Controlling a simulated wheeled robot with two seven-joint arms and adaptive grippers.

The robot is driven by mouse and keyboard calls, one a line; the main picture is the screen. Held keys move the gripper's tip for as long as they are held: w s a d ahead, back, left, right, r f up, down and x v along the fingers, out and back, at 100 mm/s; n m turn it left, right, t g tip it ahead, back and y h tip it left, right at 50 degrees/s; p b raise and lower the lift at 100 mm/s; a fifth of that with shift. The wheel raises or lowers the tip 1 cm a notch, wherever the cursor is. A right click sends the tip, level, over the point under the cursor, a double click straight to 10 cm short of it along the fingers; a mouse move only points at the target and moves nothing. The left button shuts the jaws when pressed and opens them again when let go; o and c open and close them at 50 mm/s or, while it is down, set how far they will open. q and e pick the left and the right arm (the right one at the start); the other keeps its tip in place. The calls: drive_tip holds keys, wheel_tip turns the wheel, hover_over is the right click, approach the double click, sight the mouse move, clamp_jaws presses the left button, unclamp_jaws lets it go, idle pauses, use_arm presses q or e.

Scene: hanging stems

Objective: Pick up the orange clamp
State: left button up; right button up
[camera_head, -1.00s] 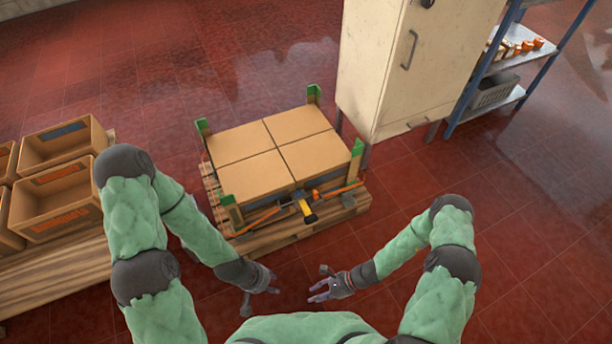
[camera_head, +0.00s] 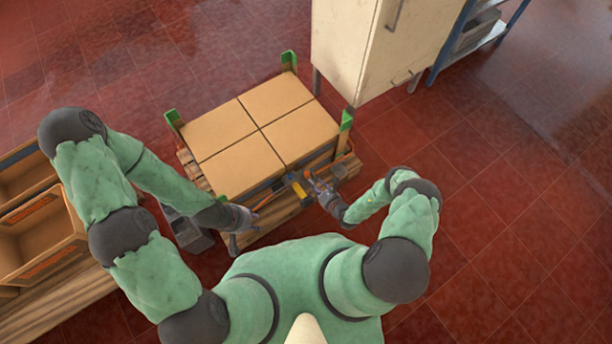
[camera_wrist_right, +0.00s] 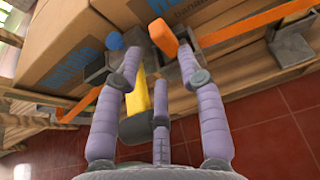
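A long orange bar with grey end pieces lies along the near side of the box stack; I take it as the orange clamp (camera_wrist_right: 255,22). Its left stretch also shows in the head view (camera_head: 265,200). A blocky orange piece (camera_wrist_right: 162,38) sits between the fingers in the wrist view; I cannot tell if it joins the bar. My right gripper (camera_head: 318,185) is open at the stack's near side, fingers spread on both sides of the orange piece. My left gripper (camera_head: 243,216) looks open and empty near the stack's near left corner.
Four-part cardboard boxes (camera_head: 262,125) stand on a wooden pallet (camera_head: 290,212) with green corner posts (camera_head: 346,120). A cream cabinet (camera_head: 370,45) and a blue-framed shelf (camera_head: 480,35) stand behind. Open crates (camera_head: 40,235) are at left. The red floor at right is clear.

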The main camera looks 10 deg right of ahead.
sight(308, 177)
drive_tip(key=shift+x, duration=1.1)
drive_tip(key=b+x, duration=0.1)
drive_tip(key=x, duration=0.1)
drive_tip(key=b+x, duration=0.1)
drive_tip(key=x, duration=0.1)
drive_tip(key=shift+a+f, duration=0.15)
drive_tip(key=shift+f, duration=0.15)
drive_tip(key=shift+w+a, duration=0.15)
drive_tip(key=shift+w, duration=0.15)
clamp_jaws()
